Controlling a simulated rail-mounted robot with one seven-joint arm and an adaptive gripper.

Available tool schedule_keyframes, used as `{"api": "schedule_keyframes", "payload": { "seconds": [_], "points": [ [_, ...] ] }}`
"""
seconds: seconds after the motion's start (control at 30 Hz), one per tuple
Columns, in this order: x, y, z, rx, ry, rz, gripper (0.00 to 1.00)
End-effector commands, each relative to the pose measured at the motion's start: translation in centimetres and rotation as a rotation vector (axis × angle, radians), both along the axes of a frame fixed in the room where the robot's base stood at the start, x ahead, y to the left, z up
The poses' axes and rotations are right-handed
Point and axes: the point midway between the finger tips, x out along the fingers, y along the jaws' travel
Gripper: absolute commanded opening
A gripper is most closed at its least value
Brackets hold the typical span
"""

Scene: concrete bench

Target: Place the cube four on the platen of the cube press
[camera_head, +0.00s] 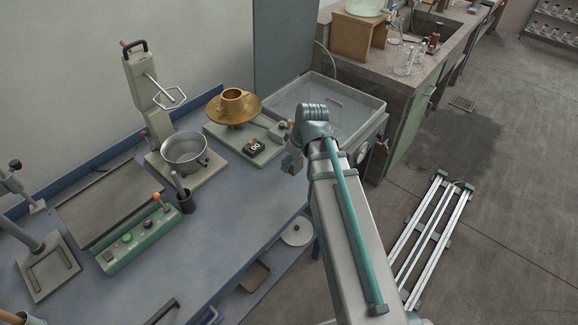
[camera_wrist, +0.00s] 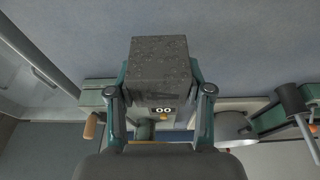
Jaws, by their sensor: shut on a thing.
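A grey, pitted concrete cube (camera_wrist: 158,58) fills the middle of the wrist view. My gripper (camera_wrist: 160,82) is shut on it, one finger against each side. No number shows on the faces in view, so I cannot tell if it is cube four. In the head view my gripper (camera_head: 292,162) hangs at the bench's right end, beside the flow table, mostly hidden by my own arm. I cannot surely tell which machine is the cube press; a flat dark plate (camera_head: 112,196) with a green button box (camera_head: 138,236) lies at the left of the bench.
A flow table with a brass disc (camera_head: 233,106) and a small counter (camera_head: 255,147) stands near my gripper. A mixer bowl (camera_head: 185,152) is left of it. A water tray (camera_head: 338,105) lies behind. The bench's front middle (camera_head: 232,215) is clear.

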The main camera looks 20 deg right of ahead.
Motion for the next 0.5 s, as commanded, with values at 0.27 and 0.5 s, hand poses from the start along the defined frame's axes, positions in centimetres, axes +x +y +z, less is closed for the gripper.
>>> {"api": "schedule_keyframes", "payload": {
  "seconds": [0.27, 0.5],
  "points": [
    [1.4, 0.3, -1.6, 0.000, -0.001, 0.000, 0.04],
    [1.8, 0.4, -3.2, 0.000, 0.002, -0.001, 0.04]
  ]
}}
